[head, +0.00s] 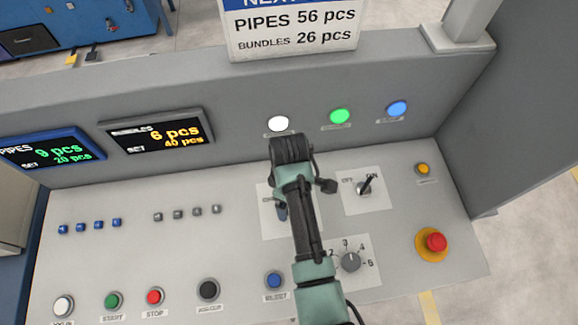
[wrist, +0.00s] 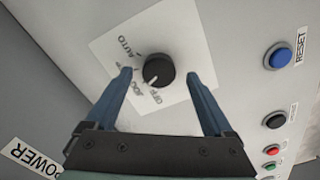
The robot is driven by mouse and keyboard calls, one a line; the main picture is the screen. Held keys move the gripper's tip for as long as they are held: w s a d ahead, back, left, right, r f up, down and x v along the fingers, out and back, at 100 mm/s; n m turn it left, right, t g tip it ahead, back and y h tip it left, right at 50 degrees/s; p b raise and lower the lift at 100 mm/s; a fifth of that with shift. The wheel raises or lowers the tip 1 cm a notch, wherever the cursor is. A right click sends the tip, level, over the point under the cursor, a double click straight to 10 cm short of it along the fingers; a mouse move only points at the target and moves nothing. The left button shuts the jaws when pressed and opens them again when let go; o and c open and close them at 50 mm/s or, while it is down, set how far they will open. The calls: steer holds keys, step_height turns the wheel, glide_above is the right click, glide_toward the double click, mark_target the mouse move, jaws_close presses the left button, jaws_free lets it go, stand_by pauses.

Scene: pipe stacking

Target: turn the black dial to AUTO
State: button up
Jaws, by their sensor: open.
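The black dial (wrist: 159,70) sits on a white label plate (wrist: 104,45) in the wrist view. Its white mark points down and slightly left, toward the OFF lettering. The AUTO lettering is at the dial's upper left. My gripper (wrist: 158,75) is open, with one blue finger on each side of the dial.
An ON/OFF switch (head: 365,186) and a numbered knob (head: 349,262) stand right of my arm. A red emergency button (head: 435,242) is farther right. The blue button (head: 274,281) is below. White, green and blue lamps (head: 340,116) line the upright panel behind.

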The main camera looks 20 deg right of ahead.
steer(key=shift+f, duration=0.9)
steer(key=shift+c, duration=0.2)
steer(key=c, duration=1.3)
steer(key=shift+c, duration=0.2)
